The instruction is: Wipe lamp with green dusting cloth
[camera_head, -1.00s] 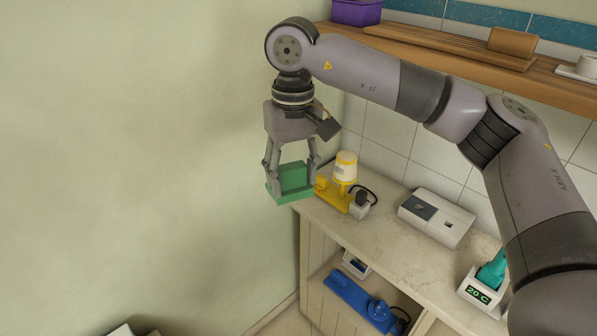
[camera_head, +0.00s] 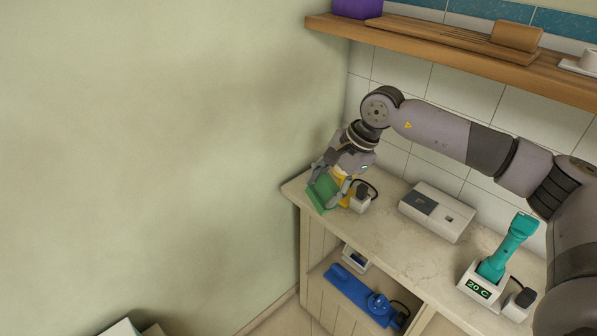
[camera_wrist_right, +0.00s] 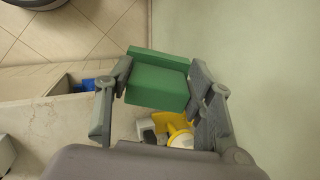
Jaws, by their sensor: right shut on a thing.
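The green dusting cloth (camera_head: 322,191) is a folded, block-like piece held between the fingers of my right gripper (camera_head: 331,190). It also shows between the fingers in the right wrist view (camera_wrist_right: 158,80). The yellow lamp (camera_head: 345,199) stands at the left end of the counter. It is mostly hidden behind my right gripper in the head view. In the right wrist view the lamp's yellow and white parts (camera_wrist_right: 172,122) show just below the cloth, partly covered by a finger. I cannot tell whether cloth and lamp touch. My left gripper is not in view.
A plug adapter (camera_head: 361,202) with a black cord is right beside the lamp. A grey-white box (camera_head: 437,212) and a teal device in a display stand (camera_head: 478,285) are farther right on the counter (camera_head: 395,245). A wooden shelf (camera_head: 440,55) is above. A blue object (camera_head: 350,293) is below.

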